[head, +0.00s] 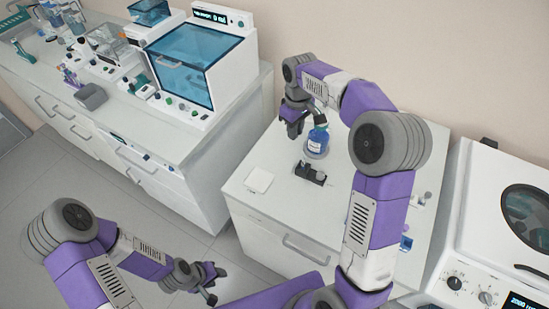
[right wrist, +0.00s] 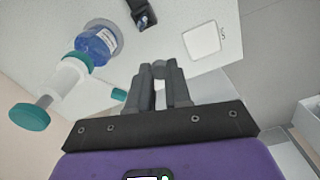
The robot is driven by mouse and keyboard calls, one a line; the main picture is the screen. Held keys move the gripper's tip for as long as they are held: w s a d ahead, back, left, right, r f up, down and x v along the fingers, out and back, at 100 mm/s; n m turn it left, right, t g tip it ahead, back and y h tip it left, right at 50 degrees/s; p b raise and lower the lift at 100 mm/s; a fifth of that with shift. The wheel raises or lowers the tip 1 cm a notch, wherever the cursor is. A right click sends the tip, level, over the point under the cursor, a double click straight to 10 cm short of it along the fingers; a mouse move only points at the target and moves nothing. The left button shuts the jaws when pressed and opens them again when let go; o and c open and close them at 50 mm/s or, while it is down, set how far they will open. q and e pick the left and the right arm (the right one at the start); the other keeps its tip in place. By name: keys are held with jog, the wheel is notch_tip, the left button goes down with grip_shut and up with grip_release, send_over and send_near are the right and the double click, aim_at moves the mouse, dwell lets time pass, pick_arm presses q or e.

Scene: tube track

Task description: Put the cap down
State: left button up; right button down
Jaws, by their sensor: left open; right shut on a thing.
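My right gripper (head: 292,130) is over the bench, left of a blue bottle. In the right wrist view its fingers (right wrist: 162,88) are closed together on a small grey piece (right wrist: 160,68), which I take to be the cap; the fingers hide most of it. The blue bottle (head: 318,141) stands on the bench; it also shows in the right wrist view (right wrist: 97,44). A white square pad (head: 258,180) lies flat and bare on the bench, also in the wrist view (right wrist: 202,42). My left gripper (head: 207,280) is open and empty, low and away from the bench.
A black holder (head: 310,173) sits on the bench (head: 280,215) between the bottle and the front edge. A teal-ended white cylinder (right wrist: 48,95) shows in the wrist view. A white machine (head: 505,215) stands at right; another counter (head: 150,125) with equipment is at left.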

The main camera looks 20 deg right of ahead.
jog(key=w+a+f+b, duration=0.1)
jog(key=a+f, duration=0.8)
jog(key=a, duration=0.2)
send_over(259, 180)
notch_tip(259, 180, down, 6)
jog(key=shift+r+b, duration=0.1)
jog(key=shift+b, duration=0.2)
jog(key=shift+w+f, duration=0.1)
jog(key=shift+f, duration=2.15)
jog(key=shift+f, duration=0.1)
jog(key=c, duration=1.1)
grip_release()
jog(key=shift+o, duration=0.2)
